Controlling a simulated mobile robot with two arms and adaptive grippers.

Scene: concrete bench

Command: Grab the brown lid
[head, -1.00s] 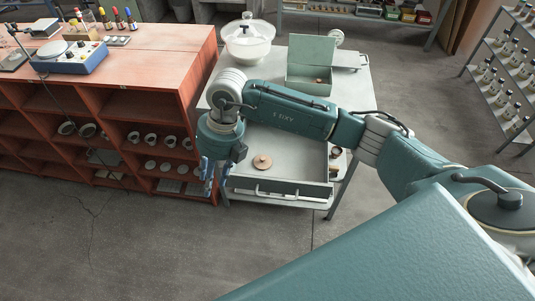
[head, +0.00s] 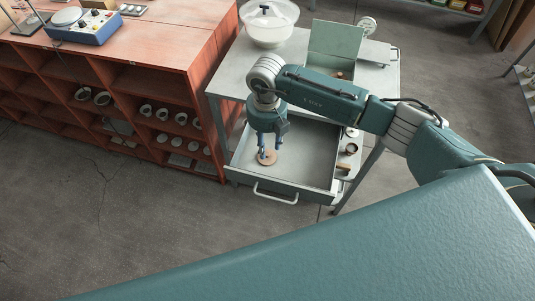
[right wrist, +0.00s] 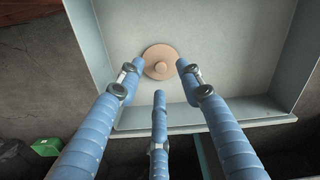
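The brown lid (head: 266,159) is a flat round disc with a small knob. It lies on the floor of the open drawer (head: 303,163), near the drawer's left side. My right gripper (head: 270,147) points down just above it. In the right wrist view the lid (right wrist: 160,60) lies ahead of the three blue fingers of my right gripper (right wrist: 160,76). They are spread, two at its left and right edges and one on the near side. Nothing is between them, and I cannot tell if they touch the lid. My left gripper is not in view.
Small items, including a round cup (head: 350,149), stand on a shelf right of the drawer. A green box (head: 336,42) and a white bowl (head: 268,25) are on the cart top. A red shelf (head: 170,90) stands left.

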